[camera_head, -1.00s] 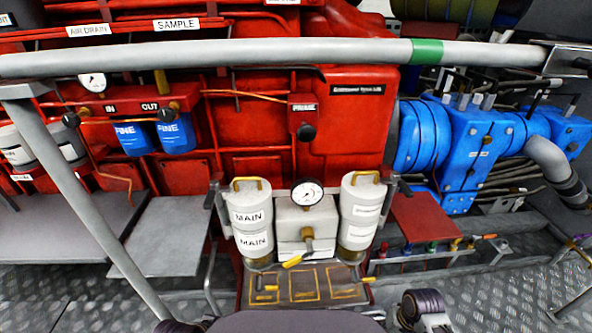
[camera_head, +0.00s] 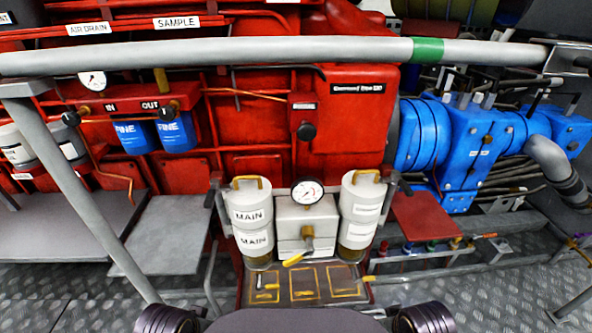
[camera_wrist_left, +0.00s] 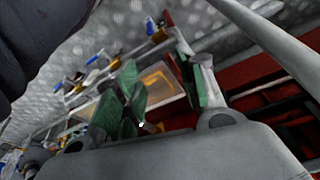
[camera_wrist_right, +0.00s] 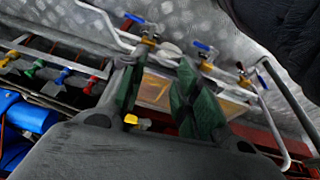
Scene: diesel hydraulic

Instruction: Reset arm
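My left gripper (camera_wrist_left: 160,80) shows in the left wrist view with its green-padded fingers apart and nothing between them. My right gripper (camera_wrist_right: 160,85) shows in the right wrist view, also with a gap between its green pads and nothing held. Neither gripper shows in the head view. There, only dark ringed parts of my arms appear at the bottom edge, one on each side of my body.
A grey handrail (camera_head: 250,55) crosses the front of the red engine (camera_head: 350,115). White MAIN filter canisters (camera_head: 250,215) flank a gauge (camera_head: 307,191) above a yellow-marked panel (camera_head: 303,284). A blue pump unit (camera_head: 470,140) is at right. Valves with coloured handles (camera_wrist_right: 150,30) lie near my right gripper.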

